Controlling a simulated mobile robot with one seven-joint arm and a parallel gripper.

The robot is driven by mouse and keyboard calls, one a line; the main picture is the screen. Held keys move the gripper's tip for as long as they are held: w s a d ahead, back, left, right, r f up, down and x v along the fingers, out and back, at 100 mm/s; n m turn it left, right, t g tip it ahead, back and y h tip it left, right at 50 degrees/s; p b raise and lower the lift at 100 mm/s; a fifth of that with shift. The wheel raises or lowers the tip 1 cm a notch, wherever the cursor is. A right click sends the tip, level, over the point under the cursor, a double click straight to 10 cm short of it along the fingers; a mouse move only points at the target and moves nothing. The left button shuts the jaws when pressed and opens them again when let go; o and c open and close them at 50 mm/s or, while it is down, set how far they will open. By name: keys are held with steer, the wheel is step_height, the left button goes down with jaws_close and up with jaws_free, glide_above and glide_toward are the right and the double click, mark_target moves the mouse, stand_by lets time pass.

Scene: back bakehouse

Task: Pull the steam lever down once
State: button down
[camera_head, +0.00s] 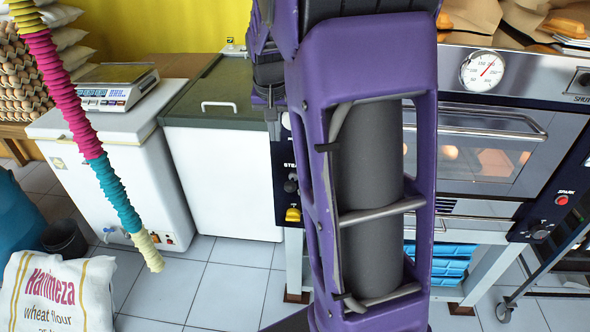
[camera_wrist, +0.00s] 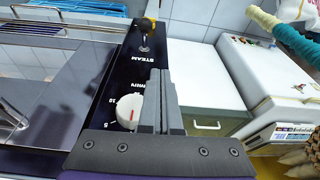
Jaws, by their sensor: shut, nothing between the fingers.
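The steam lever's yellow grip (camera_head: 293,214) shows on the dark oven panel, just left of my arm in the head view. It sits below a dark round hub (camera_head: 291,186) and the partly covered "STEAM" lettering. In the wrist view the yellow grip (camera_wrist: 146,25) is at the top, beyond the lettering, with the lever's metal part (camera_wrist: 145,44) nearer. My gripper (camera_wrist: 160,76) is shut and empty. Its fingers appear over the panel beside a white timer dial, apart from the lever. In the head view my arm hides the gripper.
The white dial (camera_wrist: 130,111) with a red mark is close to the fingers. The oven (camera_head: 485,150) has a glass door and a gauge (camera_head: 482,70). White chest freezers (camera_head: 222,180) stand left of the panel. A colourful ribbed hose (camera_head: 75,118) hangs at the left.

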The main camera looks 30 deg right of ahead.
steer(key=s+d, duration=0.1)
steer(key=s, duration=0.1)
steer(key=s+d, duration=0.1)
steer(key=shift+d+r+m, duration=0.25)
steer(key=shift+d+m, duration=0.05)
steer(key=shift+d, duration=0.05)
steer(key=shift+w, duration=0.1)
glide_above(291, 183)
steer(key=x, duration=0.4)
steer(key=s+x, duration=0.1)
steer(key=x, duration=0.2)
steer(key=s+a+b+x, duration=0.1)
steer(key=x, duration=0.3)
steer(key=shift+s+f, duration=0.1)
steer(key=shift+f, duration=0.6)
steer(key=shift+s+a+f, duration=0.1)
steer(key=shift+a+f, duration=0.05)
steer(key=shift+f, duration=0.7)
